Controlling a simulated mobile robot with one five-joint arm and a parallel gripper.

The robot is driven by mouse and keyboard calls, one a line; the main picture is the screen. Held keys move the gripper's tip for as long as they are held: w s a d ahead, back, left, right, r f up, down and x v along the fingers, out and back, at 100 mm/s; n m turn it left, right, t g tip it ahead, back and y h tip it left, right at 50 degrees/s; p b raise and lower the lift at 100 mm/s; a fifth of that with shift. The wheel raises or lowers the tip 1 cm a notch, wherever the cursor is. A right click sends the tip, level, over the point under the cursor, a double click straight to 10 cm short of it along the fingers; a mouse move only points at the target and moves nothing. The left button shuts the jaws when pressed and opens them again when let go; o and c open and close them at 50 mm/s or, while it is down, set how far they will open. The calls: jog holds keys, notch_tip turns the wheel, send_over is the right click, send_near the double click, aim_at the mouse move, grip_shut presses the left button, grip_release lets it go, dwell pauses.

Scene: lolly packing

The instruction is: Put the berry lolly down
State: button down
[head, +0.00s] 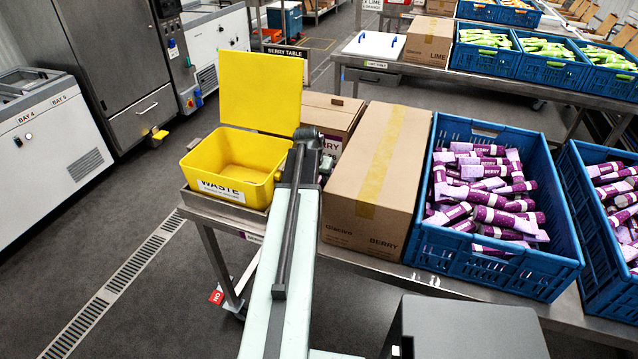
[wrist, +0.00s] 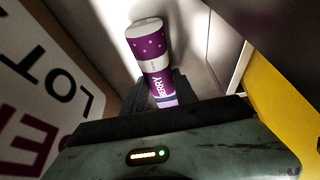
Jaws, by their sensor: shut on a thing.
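The berry lolly (wrist: 150,58) shows in the wrist view as a purple tube with a pale end, white dots and BERRY lettering. My gripper (wrist: 157,88) is shut on it, with dark fingers on either side of its lower part. A pale surface lies behind the lolly; I cannot tell whether the lolly touches it. In the head view my arm reaches to the gap between the yellow waste bin (head: 232,160) and the cartons, and the lolly is hidden there.
A large BERRY carton (head: 345,215) stands right of my arm, with a smaller carton (head: 325,104) behind. A blue crate (head: 490,262) of berry lollies is further right. In the wrist view, a lettered label (wrist: 50,75) is close on the left and a yellow surface (wrist: 285,105) on the right.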

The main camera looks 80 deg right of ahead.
jog(key=shift+f, duration=0.25)
jog(key=c, duration=1)
grip_release()
jog(key=shift+r, duration=0.1)
jog(key=shift+o, duration=0.2)
jog(key=shift+r, duration=0.1)
jog(key=shift+r, duration=0.2)
jog(key=p+v, duration=1.1)
jog(key=v, duration=0.1)
